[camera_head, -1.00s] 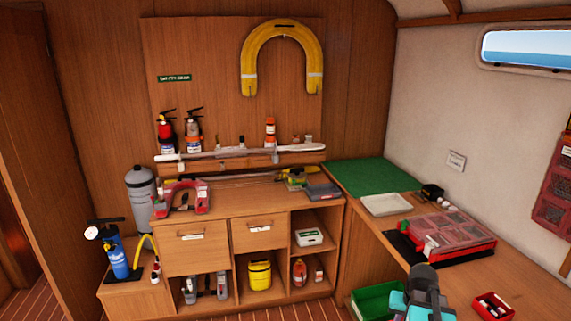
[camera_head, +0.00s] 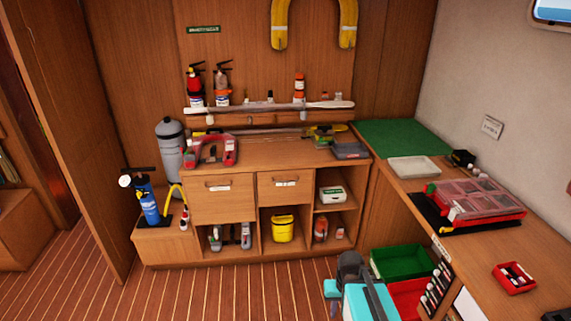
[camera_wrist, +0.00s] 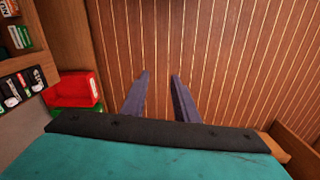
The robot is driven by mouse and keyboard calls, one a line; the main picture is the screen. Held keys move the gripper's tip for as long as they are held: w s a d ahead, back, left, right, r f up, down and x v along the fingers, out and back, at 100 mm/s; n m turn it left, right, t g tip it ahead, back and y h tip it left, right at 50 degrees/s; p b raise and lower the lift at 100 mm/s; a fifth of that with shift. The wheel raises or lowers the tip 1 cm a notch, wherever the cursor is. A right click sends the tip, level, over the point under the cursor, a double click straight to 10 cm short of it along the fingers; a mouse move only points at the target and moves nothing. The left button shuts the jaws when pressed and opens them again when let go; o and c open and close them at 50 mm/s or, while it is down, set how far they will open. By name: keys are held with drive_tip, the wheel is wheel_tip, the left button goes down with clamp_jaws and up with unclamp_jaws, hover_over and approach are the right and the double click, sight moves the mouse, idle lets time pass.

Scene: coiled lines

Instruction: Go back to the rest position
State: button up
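My gripper (camera_wrist: 160,76) shows in the wrist view with its two dark fingers apart and nothing between them. It points at the striped wooden floor (camera_wrist: 225,55). In the head view my teal and grey arm is at the bottom, right of centre, in front of the green bin (camera_head: 403,262) and the red bin (camera_head: 408,299). The fingertips cannot be made out there.
The red bin also shows at the left of the wrist view (camera_wrist: 70,90), near shelves. A wooden cabinet (camera_head: 222,205) stands at the back. The right bench (camera_head: 480,248) holds a red organizer case (camera_head: 475,200) and a small red tray (camera_head: 514,278). Floor at left is clear.

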drive_tip(key=s+a+f+g+b, duration=0.1)
drive_tip(key=s+f+g+b, duration=0.5)
drive_tip(key=s+f, duration=2)
wheel_tip(320, 180, down, 2)
drive_tip(key=b, duration=0.4)
drive_tip(key=shift+s+f, duration=0.25)
